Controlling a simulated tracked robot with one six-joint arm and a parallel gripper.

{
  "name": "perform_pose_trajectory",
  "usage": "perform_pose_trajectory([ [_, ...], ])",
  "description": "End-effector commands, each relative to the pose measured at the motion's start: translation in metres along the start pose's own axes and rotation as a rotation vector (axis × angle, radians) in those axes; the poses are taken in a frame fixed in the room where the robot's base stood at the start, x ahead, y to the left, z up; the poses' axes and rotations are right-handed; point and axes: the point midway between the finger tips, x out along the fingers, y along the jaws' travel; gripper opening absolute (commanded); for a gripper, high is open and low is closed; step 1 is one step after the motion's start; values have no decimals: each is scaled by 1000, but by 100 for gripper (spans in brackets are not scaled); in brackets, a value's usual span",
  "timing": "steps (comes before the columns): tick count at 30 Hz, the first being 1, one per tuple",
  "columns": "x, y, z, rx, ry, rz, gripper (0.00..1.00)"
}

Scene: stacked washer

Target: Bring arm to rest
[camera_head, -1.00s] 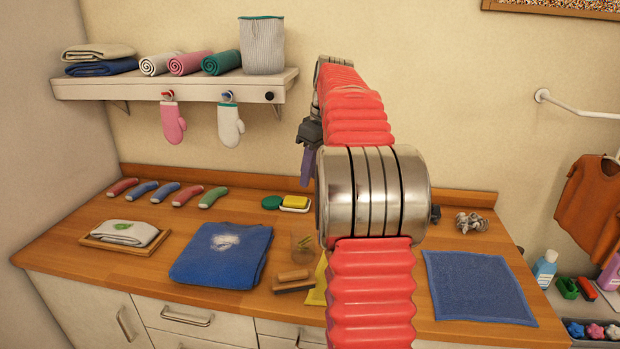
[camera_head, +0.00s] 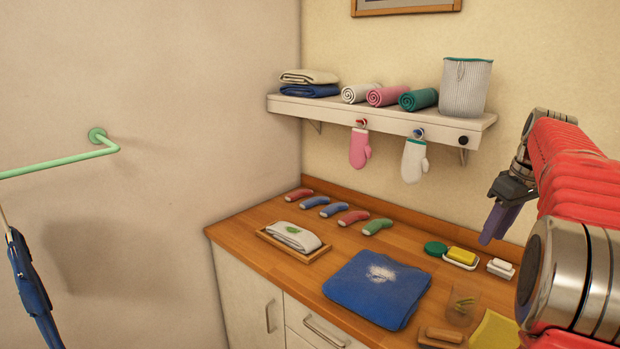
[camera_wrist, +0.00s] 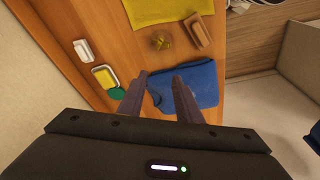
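My red and silver arm rises at the right edge in the head view. My gripper (camera_head: 499,222) hangs from its end above the back of the wooden counter (camera_head: 262,226), clear of the things there. In the wrist view, my gripper (camera_wrist: 160,84) shows two dark fingers spread apart with nothing between them. Beyond the fingertips lies a folded blue cloth (camera_head: 376,289) with a white patch, which also shows in the wrist view (camera_wrist: 203,82).
A shelf (camera_head: 390,113) with towels and a basket (camera_head: 466,88) hangs on the wall; two mitts hang below it. A green rail (camera_head: 60,164) is at left.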

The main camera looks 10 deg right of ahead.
Motion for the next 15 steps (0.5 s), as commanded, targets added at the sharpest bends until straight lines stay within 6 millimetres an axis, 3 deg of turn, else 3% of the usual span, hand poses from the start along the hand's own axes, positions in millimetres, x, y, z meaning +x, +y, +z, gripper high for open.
perform_pose_trajectory([
  [8, 4, 8, -3, 116, 16, 29, 31],
  [15, 40, 5, 14, 297, -9, 34, 31],
])
